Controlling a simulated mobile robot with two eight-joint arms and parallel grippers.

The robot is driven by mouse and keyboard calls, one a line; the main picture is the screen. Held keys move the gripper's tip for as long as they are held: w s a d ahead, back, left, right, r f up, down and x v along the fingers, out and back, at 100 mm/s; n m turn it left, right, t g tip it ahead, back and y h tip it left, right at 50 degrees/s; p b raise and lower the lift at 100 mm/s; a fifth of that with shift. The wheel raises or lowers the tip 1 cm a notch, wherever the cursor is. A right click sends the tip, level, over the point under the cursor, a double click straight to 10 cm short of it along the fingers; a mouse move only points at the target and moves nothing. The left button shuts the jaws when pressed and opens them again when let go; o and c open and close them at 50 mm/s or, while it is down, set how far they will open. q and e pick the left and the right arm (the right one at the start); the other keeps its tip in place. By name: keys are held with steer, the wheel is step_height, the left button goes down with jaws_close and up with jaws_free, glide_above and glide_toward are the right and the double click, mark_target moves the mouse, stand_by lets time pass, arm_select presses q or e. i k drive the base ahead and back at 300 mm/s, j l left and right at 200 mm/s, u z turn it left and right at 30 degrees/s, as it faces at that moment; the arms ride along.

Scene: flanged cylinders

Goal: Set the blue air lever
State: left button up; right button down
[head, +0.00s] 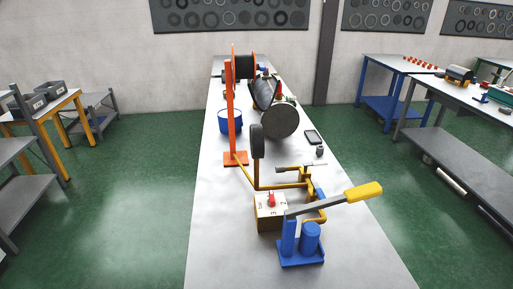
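A blue device with a long grey lever arm (325,204) stands on the near end of the long white table. Its blue base (302,253) carries a blue post and a blue cylinder (310,239). The lever slants up to the right and ends in a yellow grip (364,191). A small blue part (319,194) shows behind the lever, partly hidden. A beige box (269,213) with a red knob (271,199) stands just behind and left of the blue base. Neither of my grippers is in view.
The table's near left (220,230) is clear. Side benches stand left and right, with green floor between.

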mark_target(319, 191)
steer(key=k+l+u, duration=0.45)
steer(key=k+u, duration=0.15)
steer(key=k, duration=0.2)
steer(key=i+l, duration=0.15)
steer(key=i, duration=0.35)
steer(key=i+l, duration=0.2)
steer(key=i, duration=0.25)
